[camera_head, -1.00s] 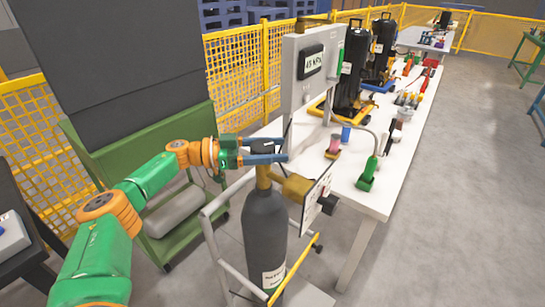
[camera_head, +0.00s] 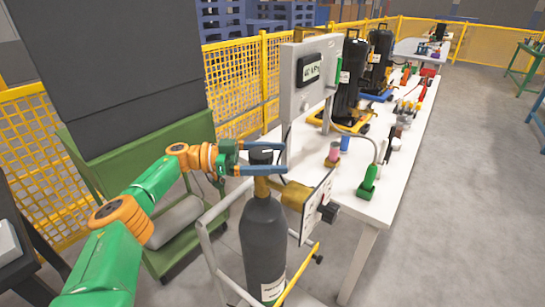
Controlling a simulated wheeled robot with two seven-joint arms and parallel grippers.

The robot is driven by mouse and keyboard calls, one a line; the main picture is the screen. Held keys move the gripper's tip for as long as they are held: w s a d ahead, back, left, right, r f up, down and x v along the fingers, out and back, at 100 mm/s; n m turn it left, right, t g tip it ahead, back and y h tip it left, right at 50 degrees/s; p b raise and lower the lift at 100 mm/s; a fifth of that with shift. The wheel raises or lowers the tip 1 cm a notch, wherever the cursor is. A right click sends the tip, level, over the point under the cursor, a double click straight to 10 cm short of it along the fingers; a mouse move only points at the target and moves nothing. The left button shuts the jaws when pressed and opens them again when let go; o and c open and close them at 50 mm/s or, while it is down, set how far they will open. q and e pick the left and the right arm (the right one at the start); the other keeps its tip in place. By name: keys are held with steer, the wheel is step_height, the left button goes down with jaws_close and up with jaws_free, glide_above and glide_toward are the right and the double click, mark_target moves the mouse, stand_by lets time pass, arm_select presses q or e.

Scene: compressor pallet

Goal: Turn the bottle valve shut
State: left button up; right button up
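The dark gas bottle (camera_head: 263,240) stands upright in a grey-framed cart, with a brass neck and regulator (camera_head: 295,194) below its top. The black bottle valve knob (camera_head: 261,156) sits on top of it. My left gripper (camera_head: 262,158) reaches in from the left, its two blue fingers spread, one behind the knob and one in front. A gap shows between the fingers and the knob, so the gripper looks open around it. My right gripper is not in view.
A grey panel with a pressure display (camera_head: 311,68) stands right behind the bottle. The white table (camera_head: 380,203) carries a green-based fitting (camera_head: 368,184), black cylinders and tools. A green cart (camera_head: 165,262) is at left; yellow fencing runs behind.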

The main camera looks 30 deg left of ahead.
arm_select(q)
steer(key=shift+a, duration=0.1)
steer(key=b+v, duration=0.3)
steer(key=v, duration=0.4)
